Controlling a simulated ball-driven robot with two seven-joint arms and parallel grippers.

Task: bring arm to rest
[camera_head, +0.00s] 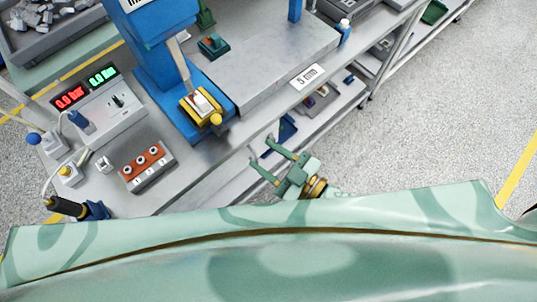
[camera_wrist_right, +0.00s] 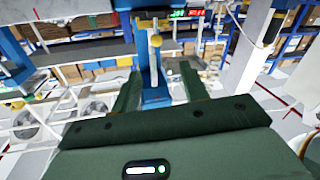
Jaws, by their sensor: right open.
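My right gripper (camera_head: 261,154) is open and empty in the head view. It is out in front of the bench (camera_head: 235,160), its two green fingers pointing toward the bench edge and apart from it. In the right wrist view my right gripper (camera_wrist_right: 162,78) shows both fingers spread with nothing between them. Beyond them is the blue press (camera_head: 150,45), with a yellow knob (camera_wrist_right: 155,41) seen in the wrist view. My left gripper is not in view.
Open floor (camera_head: 400,140) lies to the right.

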